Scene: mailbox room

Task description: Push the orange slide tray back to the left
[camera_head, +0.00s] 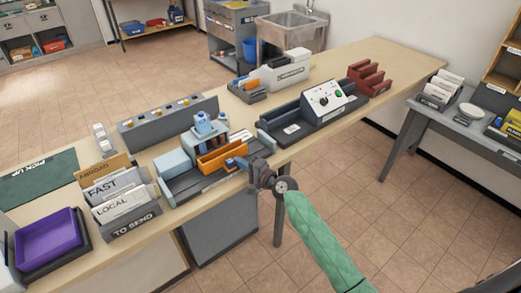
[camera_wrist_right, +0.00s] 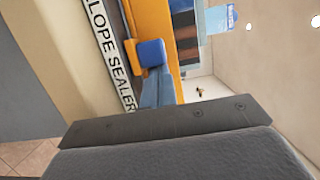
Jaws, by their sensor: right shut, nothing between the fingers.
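A blue handle (camera_head: 232,163) stands at the tray's front right. In the right wrist view, the handle (camera_wrist_right: 151,53) shows beside the orange tray (camera_wrist_right: 157,17) and the "ENVELOPE SEALER" label. My right gripper (camera_head: 246,165) is shut and empty, just right of the handle. Whether it touches the handle I cannot tell. My left gripper is not in view.
A light blue block (camera_head: 172,163) stands at the sealer's left end, and blue bottles (camera_head: 203,124) stand behind the tray. Letter holders (camera_head: 122,207) and a purple tray (camera_head: 46,240) are further left. A dark grey machine (camera_head: 313,112) stands to the right.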

